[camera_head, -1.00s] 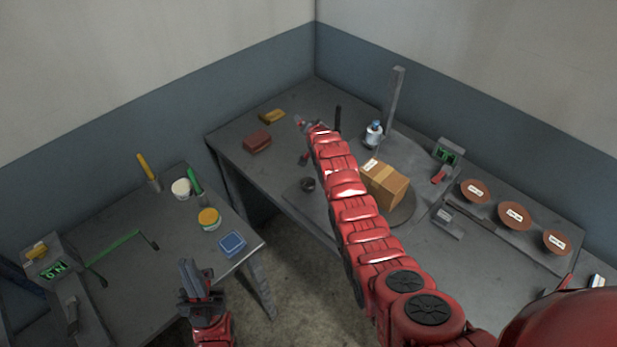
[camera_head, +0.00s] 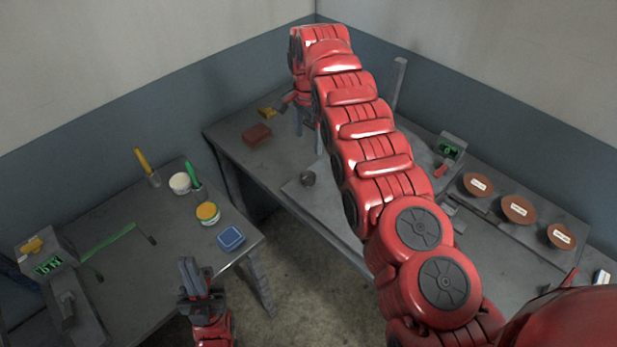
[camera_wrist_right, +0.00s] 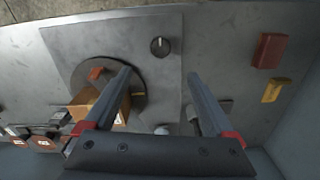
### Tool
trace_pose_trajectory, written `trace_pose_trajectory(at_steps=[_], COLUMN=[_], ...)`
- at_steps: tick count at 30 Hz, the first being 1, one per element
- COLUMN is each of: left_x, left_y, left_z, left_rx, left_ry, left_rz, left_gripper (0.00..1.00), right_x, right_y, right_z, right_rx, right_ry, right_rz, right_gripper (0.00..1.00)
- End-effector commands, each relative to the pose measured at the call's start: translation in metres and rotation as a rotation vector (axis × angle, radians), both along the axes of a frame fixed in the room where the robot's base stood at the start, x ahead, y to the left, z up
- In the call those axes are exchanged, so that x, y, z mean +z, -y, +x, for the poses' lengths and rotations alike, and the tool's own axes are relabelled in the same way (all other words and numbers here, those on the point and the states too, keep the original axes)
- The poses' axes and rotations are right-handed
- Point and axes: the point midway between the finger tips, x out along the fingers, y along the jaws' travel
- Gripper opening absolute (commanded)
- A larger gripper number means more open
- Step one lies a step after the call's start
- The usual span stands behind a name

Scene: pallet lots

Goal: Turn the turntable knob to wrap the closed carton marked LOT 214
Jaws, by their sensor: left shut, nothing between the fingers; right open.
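The dark knob (camera_head: 308,178) sits on the grey plate of the wrapping station; in the right wrist view the knob (camera_wrist_right: 160,46) has a pale line on it. The dark round turntable (camera_wrist_right: 78,75) carries a brown carton (camera_wrist_right: 84,103), its top partly behind a finger; its label is unreadable. My right arm hides the carton in the head view. My right gripper (camera_wrist_right: 158,74) is open and empty, pointing down above the plate, with the knob beyond its fingertips. In the head view this gripper (camera_head: 309,136) is partly hidden by its wrist. My left gripper (camera_head: 190,272) is shut and empty beside the left table.
A red block (camera_head: 257,135) and a yellow block (camera_head: 267,112) lie at the station table's left end. Several brown labelled discs (camera_head: 518,210) stand on the right. A grey mast (camera_head: 399,80) rises behind my arm. The left table holds tubs and a blue box (camera_head: 231,238).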

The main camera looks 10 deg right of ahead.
Motion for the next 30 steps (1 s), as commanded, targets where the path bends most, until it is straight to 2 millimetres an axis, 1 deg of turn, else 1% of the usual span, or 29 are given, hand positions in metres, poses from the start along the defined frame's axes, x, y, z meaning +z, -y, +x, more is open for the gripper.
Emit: trace_pose_trajectory(at_steps=[1, 9, 11, 13, 14, 15, 17, 18, 19, 21, 24, 30], left_x=[-0.017, -0.07, -0.072, -0.078, -0.067, -0.062, -0.058, -0.067, -0.069, -0.071, -0.071, -0.071], left_y=[0.0, 0.0, 0.0, 0.0, 0.0, 0.0, 0.0, 0.0, 0.0, 0.0, 0.0, 0.0], left_z=[0.0, 0.0, 0.0, 0.0, 0.0, 0.0, 0.0, 0.0, 0.0, 0.0, 0.0, 0.0], left_rx=[0.0, 0.0, 0.0, 0.0, 0.0, 0.0, 0.0, 0.0, 0.0, 0.0, 0.0, 0.0], left_ry=[0.0, 0.0, 0.0, 0.0, -0.001, 0.0, 0.001, 0.001, 0.0, 0.0, 0.0, 0.0], left_rz=[0.0, 0.0, 0.0, 0.0, 0.0, 0.0, 0.0, 0.0, 0.0, 0.0, 0.0, 0.0], left_gripper=[0.0, 0.0, 0.0, 0.0, 0.0, 0.0, 0.0, 0.0, 0.0, 0.0, 0.0, 0.0], right_x=[-0.018, -0.069, -0.081, -0.097, -0.096, -0.104, -0.116, -0.127, -0.132, -0.139, -0.144, -0.144], right_y=[0.0, 0.0, 0.001, 0.0, 0.0, 0.0, 0.0, 0.0, 0.0, 0.0, 0.0, 0.0], right_z=[0.0, 0.0, 0.001, 0.0, 0.0, -0.001, -0.001, 0.0, 0.0, 0.0, 0.001, 0.001], right_rx=[0.0, 0.001, 0.0, 0.001, 0.001, 0.001, 0.001, 0.001, 0.001, 0.001, 0.001, 0.001], right_ry=[0.0, 0.0, 0.0, 0.002, -0.001, -0.005, -0.003, -0.002, -0.002, -0.001, 0.002, 0.003], right_rz=[0.0, 0.0, -0.001, 0.0, 0.0, -0.001, -0.001, -0.001, -0.001, 0.0, 0.0, 0.001], right_gripper=[0.89, 0.89, 0.89, 0.89, 0.89, 0.89, 0.89, 0.89, 0.89, 0.89, 0.89, 0.89])
